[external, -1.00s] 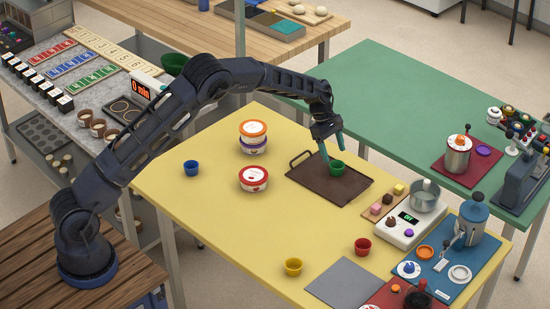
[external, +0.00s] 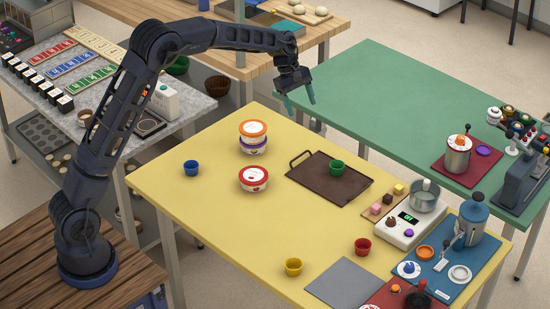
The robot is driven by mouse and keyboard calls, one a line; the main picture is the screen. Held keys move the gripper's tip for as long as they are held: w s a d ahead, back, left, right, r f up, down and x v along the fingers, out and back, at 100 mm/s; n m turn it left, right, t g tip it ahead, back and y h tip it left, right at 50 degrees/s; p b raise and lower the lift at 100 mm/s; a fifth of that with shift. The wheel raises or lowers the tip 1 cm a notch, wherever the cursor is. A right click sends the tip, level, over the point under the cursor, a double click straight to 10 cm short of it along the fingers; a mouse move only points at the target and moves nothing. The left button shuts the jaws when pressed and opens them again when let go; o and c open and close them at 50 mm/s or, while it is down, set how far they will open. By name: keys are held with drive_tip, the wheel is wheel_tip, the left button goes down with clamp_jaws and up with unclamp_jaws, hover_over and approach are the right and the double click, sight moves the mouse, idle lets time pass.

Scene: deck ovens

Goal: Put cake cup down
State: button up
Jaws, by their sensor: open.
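A green cake cup (external: 337,167) stands upright on the dark brown tray (external: 315,179) on the yellow table. My gripper (external: 300,104) is open and empty, raised in the air above and behind the tray, clear of the cup. A blue cup (external: 191,168) stands at the left of the yellow table. A red cup (external: 363,246) and a yellow cup (external: 293,267) stand nearer the front.
Stacked tubs (external: 253,137) and a single red-lidded tub (external: 254,179) stand left of the tray. A white scale (external: 411,223) with a steel pot (external: 425,195) is to its right. The green table (external: 390,110) behind is mostly clear.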

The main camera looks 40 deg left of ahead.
drive_tip(key=s+a+r+m+t, duration=0.1)
drive_tip(key=s+a+r+m, duration=0.15)
drive_tip(key=s+r, duration=0.5)
drive_tip(key=s+a+r+m+y, duration=0.15)
drive_tip(key=s+a+r, duration=0.25)
drive_tip(key=s, duration=0.7)
drive_tip(key=s+a+r+m+t, duration=0.1)
drive_tip(key=s+a+r+m, duration=0.3)
drive_tip(key=s, duration=0.6)
drive_tip(key=s+a+f+m+t+y, duration=0.1)
drive_tip(key=s+f+m, duration=0.1)
drive_tip(key=s, duration=1.1)
drive_tip(key=s+a+f+m+y, duration=0.1)
drive_tip(key=s+m, duration=0.4)
drive_tip(key=s, duration=0.9)
drive_tip(key=shift+s+a+f+t+y, duration=0.25)
drive_tip(key=shift+a+f+t+y, duration=0.15)
drive_tip(key=shift+a, duration=0.4)
drive_tip(key=shift+o, duration=0.3)
drive_tip(key=shift+w, duration=0.1)
